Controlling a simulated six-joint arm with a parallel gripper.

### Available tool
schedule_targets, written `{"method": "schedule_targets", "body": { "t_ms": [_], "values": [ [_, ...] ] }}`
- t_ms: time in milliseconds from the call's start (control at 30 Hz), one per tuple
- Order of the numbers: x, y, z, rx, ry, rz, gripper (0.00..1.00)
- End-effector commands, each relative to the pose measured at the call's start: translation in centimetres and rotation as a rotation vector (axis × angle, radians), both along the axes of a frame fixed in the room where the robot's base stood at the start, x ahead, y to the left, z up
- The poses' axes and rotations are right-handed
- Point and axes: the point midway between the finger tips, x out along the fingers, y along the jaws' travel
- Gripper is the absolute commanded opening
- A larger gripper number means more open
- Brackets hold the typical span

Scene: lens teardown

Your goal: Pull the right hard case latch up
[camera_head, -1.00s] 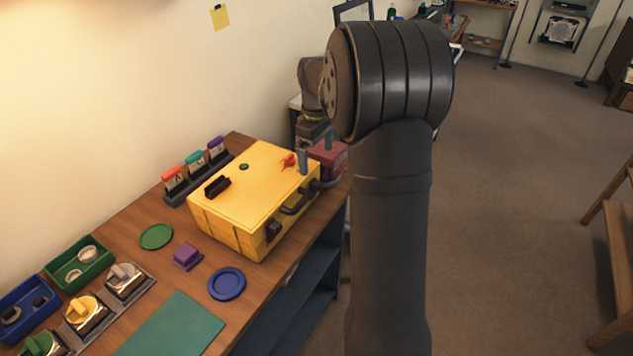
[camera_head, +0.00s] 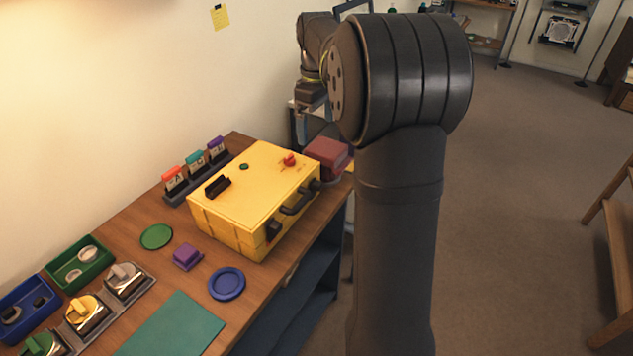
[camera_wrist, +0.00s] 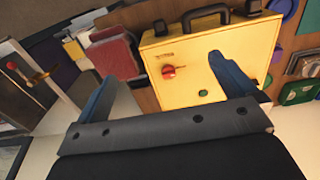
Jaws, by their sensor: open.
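A yellow hard case (camera_head: 252,190) lies closed on the wooden desk; it also shows in the wrist view (camera_wrist: 210,65). Its front side carries a black handle (camera_head: 298,201) between two dark latches. The right latch (camera_head: 315,185) is at the end near the red knob; it appears left of the handle in the wrist view (camera_wrist: 160,28). Its exact angle is too small to tell. My gripper (camera_wrist: 162,68) is open and empty, its blue fingers apart. In the head view it hangs above and beyond the case's right end, partly hidden by my arm.
A red knob (camera_head: 289,160) and a black block (camera_head: 217,186) are on the lid. A dark red box (camera_head: 326,156) stands close to the case's right end. A purple block (camera_head: 187,257) and blue dish (camera_head: 227,284) lie in front of its left end.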

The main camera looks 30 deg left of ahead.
Motion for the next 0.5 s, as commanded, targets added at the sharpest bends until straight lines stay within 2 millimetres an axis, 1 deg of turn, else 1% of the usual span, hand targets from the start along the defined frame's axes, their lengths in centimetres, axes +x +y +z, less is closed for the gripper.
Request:
{"method": "schedule_targets", "body": {
  "t_ms": [33, 133, 367, 400, 467, 500],
  "values": [
    [0.02, 0.02, 0.5, 0.001, -0.001, 0.0, 1.0],
    [-0.02, -0.01, 1.01, 0.0, 0.0, 0.0, 1.0],
    [-0.02, -0.02, 1.14, 0.0, 0.0, 0.0, 1.0],
    [-0.02, -0.02, 1.13, 0.0, 0.0, 0.0, 0.98],
    [-0.03, -0.11, 0.86, -0.001, 0.001, 0.0, 0.86],
    [-0.03, -0.27, 0.38, -0.002, 0.002, -0.001, 0.78]
  ]
}}
